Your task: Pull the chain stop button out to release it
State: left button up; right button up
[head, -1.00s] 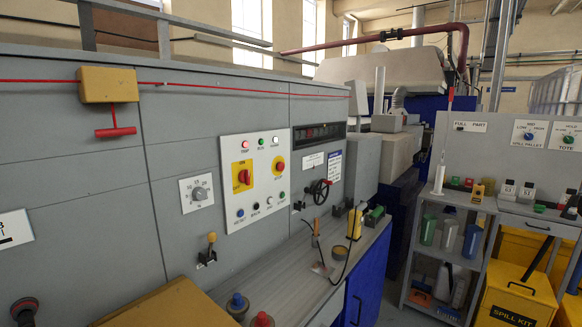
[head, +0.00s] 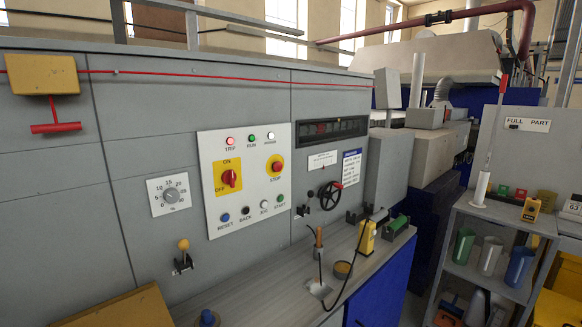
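The control panel (head: 224,208) is a white plate on the grey machine front, left of centre in the head view. Its red stop button (head: 275,165) sits on a yellow surround labelled STOP at the upper right of the plate. I cannot tell from here whether the button is pressed in or out. To its left is a red ON/OFF switch (head: 229,178) on a yellow plate. The TRIP lamp (head: 230,139) at the top glows red-pink. Neither of my grippers shows in the view.
A red pull cord (head: 190,75) with a yellow box (head: 42,74) runs along the machine. A ledge (head: 262,283) below the panel holds a yellow device (head: 366,236), a brush-like tool and a roll. A handwheel (head: 330,196) is right of the panel. A shelf rack (head: 487,272) stands at right.

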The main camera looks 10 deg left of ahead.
aim_at(278, 166)
jog(key=i+l, duration=0.45)
jog(key=l, duration=0.25)
jog(key=i+l+u, duration=0.1)
jog(key=i+l, duration=0.35)
jog(key=l, duration=0.25)
